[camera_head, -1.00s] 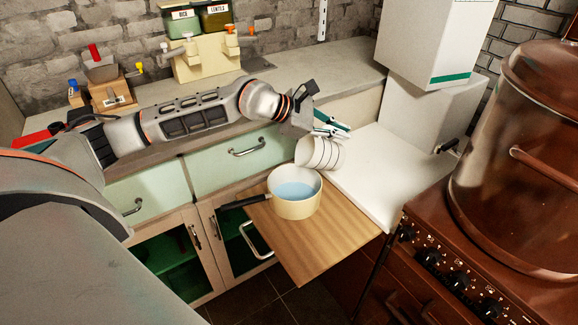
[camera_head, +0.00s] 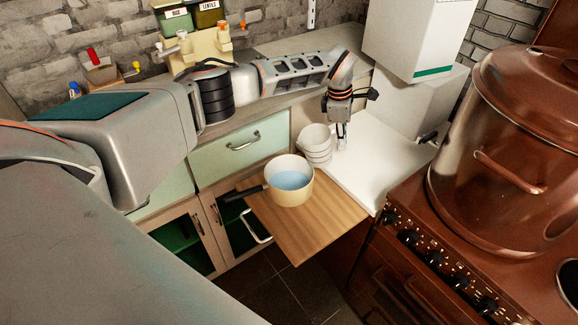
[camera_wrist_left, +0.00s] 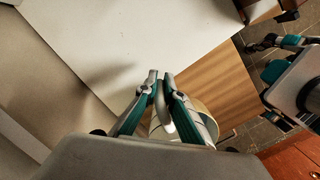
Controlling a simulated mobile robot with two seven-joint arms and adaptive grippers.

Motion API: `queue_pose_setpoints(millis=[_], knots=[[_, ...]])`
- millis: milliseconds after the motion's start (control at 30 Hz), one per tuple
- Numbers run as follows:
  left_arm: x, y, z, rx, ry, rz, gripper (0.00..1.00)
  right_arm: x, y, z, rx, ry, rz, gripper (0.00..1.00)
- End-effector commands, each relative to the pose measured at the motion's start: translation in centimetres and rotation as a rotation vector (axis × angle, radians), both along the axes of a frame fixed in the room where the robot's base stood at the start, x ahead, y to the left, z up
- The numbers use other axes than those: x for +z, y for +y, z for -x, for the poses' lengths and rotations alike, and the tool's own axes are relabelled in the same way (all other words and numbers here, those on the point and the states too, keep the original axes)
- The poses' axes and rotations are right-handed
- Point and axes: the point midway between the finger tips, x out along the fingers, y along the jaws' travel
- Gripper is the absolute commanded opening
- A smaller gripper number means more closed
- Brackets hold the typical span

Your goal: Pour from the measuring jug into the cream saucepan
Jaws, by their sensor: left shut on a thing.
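The measuring jug (camera_head: 317,146), white and ringed with lines, stands nearly upright just behind and to the right of the saucepan. My left gripper (camera_head: 342,143) points down at its right side and is shut on it, seemingly at the handle, which the fingers hide. In the left wrist view the fingertips (camera_wrist_left: 160,83) are close together, with the jug (camera_wrist_left: 163,128) partly hidden behind them. I cannot tell whether the jug touches the surface below. The cream saucepan (camera_head: 290,196) sits on the wooden board with blue liquid inside, its dark handle pointing left.
The wooden board (camera_head: 310,232) juts out beside the white worktop (camera_head: 372,175). A brown stove (camera_head: 440,240) with a large lidded pot (camera_head: 500,150) stands at right. In the left wrist view a grey and teal part of mine, seemingly my right gripper, shows at right.

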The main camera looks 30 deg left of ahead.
Motion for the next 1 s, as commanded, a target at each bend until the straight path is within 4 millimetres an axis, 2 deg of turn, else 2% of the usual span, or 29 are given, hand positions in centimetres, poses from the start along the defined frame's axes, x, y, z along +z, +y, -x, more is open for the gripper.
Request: queue_pose_setpoints(millis=[133,467,800,1000], knots=[[0.0,-0.9,-0.2,0.006,0.069,-0.056,0.0,-0.2,0.6,-0.1,0.01,-0.008,-0.008,0.4],[0.4,-0.8,-0.1,0.006,0.09,-0.072,0.0,0.3,0.5,-0.5,0.012,-0.022,-0.008,0.4],[2.5,-0.7,-0.1,0.007,0.161,-0.118,0.0,-3.3,0.3,0.1,0.01,-0.004,-0.003,0.4],[3.1,-0.7,0.0,0.007,0.169,-0.12,0.0,-3.8,0.3,0.2,0.011,0.004,-0.001,0.4]])
